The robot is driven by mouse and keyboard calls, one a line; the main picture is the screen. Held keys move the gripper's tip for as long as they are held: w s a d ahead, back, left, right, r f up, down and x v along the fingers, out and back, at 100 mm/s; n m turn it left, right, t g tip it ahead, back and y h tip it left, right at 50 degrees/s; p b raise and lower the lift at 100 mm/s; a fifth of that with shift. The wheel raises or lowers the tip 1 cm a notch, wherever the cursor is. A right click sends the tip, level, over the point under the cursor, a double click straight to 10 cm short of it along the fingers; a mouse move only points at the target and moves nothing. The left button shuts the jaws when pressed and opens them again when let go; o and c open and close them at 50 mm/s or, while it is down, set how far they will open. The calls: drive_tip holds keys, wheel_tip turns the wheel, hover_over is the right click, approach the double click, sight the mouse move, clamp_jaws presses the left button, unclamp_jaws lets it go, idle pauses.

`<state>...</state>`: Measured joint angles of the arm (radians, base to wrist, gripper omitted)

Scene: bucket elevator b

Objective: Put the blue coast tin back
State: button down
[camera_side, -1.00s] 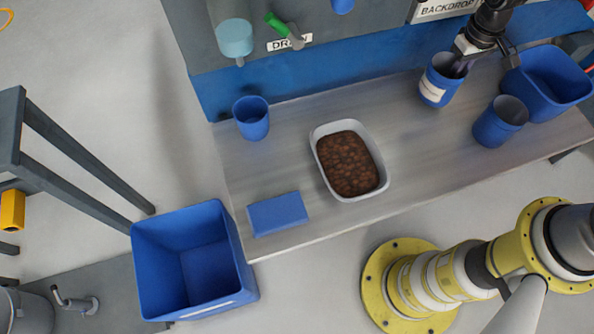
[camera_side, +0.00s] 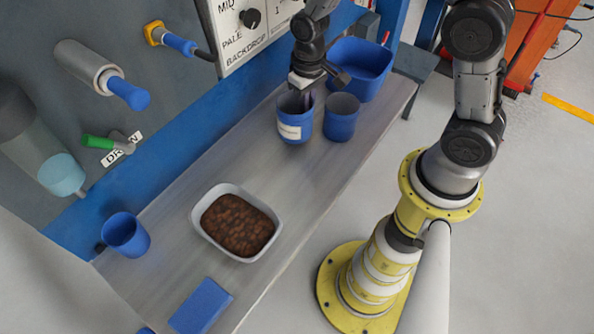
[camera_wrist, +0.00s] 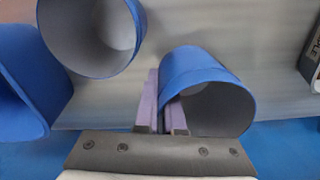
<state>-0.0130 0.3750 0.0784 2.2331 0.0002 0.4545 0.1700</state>
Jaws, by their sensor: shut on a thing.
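A blue tin with a white label (camera_side: 290,131) is at the back of the bench; its lettering is too small to read. My gripper (camera_side: 304,100) reaches down over its rim and is shut on its wall. In the wrist view, the purple fingers of my gripper (camera_wrist: 162,112) pinch the wall of the labelled tin (camera_wrist: 195,68), whose open mouth shows. I cannot tell whether its base touches the bench. A second blue tin (camera_side: 341,122) stands just right of it, apart, and also shows in the wrist view (camera_wrist: 134,30). A third blue tin (camera_side: 128,238) stands at the far left.
A blue tub (camera_side: 368,74) stands behind the second tin. A pale tray (camera_side: 200,232) of brown pieces sits mid-bench, with a flat blue block (camera_side: 201,306) at the front. Bare bench lies between tray and labelled tin.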

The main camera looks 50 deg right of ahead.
drive_tip(key=s+a+r, duration=0.1)
drive_tip(key=s+r, duration=0.4)
drive_tip(key=s, duration=0.5)
drive_tip(key=s+a+r, duration=0.2)
drive_tip(key=s+r, duration=0.3)
drive_tip(key=s, duration=0.5)
drive_tip(key=w+a+f, duration=0.1)
drive_tip(key=w+f, duration=0.2)
drive_tip(key=w, duration=0.1)
drive_tip(key=w+a+f, duration=0.1)
drive_tip(key=w+f, duration=0.2)
drive_tip(key=w, duration=0.1)
drive_tip(key=w+a+f, duration=0.1)
drive_tip(key=w+f, duration=0.2)
drive_tip(key=w, duration=0.2)
drive_tip(key=shift+a+f, duration=0.15)
drive_tip(key=shift+a, duration=0.05)
drive_tip(key=shift+w+f, duration=0.15)
drive_tip(key=shift+f, duration=0.05)
drive_tip(key=shift+w+f, duration=0.15)
drive_tip(key=shift+f, duration=1.55)
drive_tip(key=shift+f, duration=0.1)
drive_tip(key=c, duration=1)
unclamp_jaws()
